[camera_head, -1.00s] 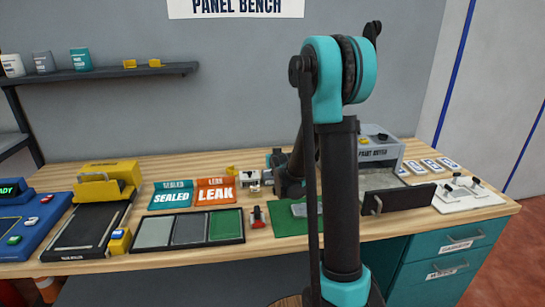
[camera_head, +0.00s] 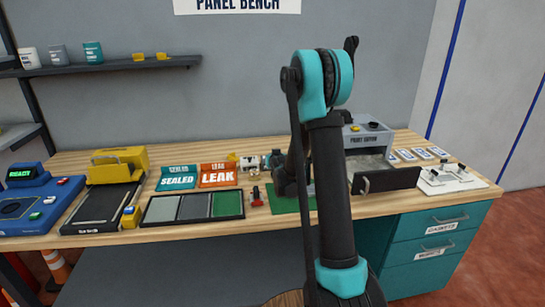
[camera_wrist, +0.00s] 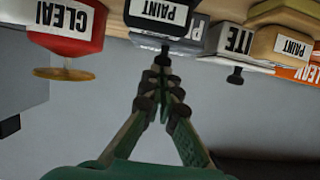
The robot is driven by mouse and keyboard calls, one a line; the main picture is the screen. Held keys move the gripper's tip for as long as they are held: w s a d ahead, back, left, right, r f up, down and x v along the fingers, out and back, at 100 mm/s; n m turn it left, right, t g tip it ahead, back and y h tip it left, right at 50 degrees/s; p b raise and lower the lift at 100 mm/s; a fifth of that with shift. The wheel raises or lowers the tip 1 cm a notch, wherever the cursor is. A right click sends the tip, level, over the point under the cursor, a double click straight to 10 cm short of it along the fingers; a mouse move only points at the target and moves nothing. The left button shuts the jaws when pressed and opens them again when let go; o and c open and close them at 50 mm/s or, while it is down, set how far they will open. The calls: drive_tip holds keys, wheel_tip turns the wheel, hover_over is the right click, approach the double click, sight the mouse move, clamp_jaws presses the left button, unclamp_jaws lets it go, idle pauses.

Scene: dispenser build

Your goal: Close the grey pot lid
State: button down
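A grey pot (camera_head: 58,55) stands on the wall shelf in the head view, between a white pot and a teal pot. I cannot make out a lid on it. In the wrist view my gripper (camera_wrist: 163,66) appears shut, its fingertips together with nothing visibly between them. Its tips are close to a dark knob on a block labelled PAINT (camera_wrist: 162,12). A similar block labelled WHITE (camera_wrist: 232,40) is to its right, and a red container (camera_wrist: 70,25) is to its left. My arm hides the gripper in the head view.
A blue console (camera_head: 30,200) and a yellow-topped machine (camera_head: 117,164) are at left. A grey machine (camera_head: 365,136) and a dark panel (camera_head: 388,180) stand to my arm's right.

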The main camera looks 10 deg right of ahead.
drive_tip(key=shift+s+f, duration=0.4)
drive_tip(key=shift+f, duration=0.2)
drive_tip(key=shift+r, duration=0.7)
drive_tip(key=s, duration=0.7)
drive_tip(key=shift+s+f, duration=0.3)
drive_tip(key=shift+s, duration=0.05)
drive_tip(key=shift+s+f, duration=0.25)
drive_tip(key=shift+s, duration=0.2)
drive_tip(key=s+g, duration=0.1)
drive_tip(key=s, duration=0.4)
drive_tip(key=s+d+g, duration=0.1)
drive_tip(key=s+g, duration=0.1)
drive_tip(key=s, duration=0.3)
drive_tip(key=s+d+g, duration=0.1)
drive_tip(key=s, duration=0.4)
drive_tip(key=shift+s+d+f+g, duration=0.1)
drive_tip(key=shift+d+f+g, duration=0.05)
drive_tip(key=shift+d+g, duration=0.15)
drive_tip(key=s+f+g, duration=0.2)
drive_tip(key=s, duration=0.8)
drive_tip(key=s+f+g, duration=0.2)
drive_tip(key=s+g, duration=0.1)
drive_tip(key=s, duration=0.8)
drive_tip(key=shift+s+f, duration=0.1)
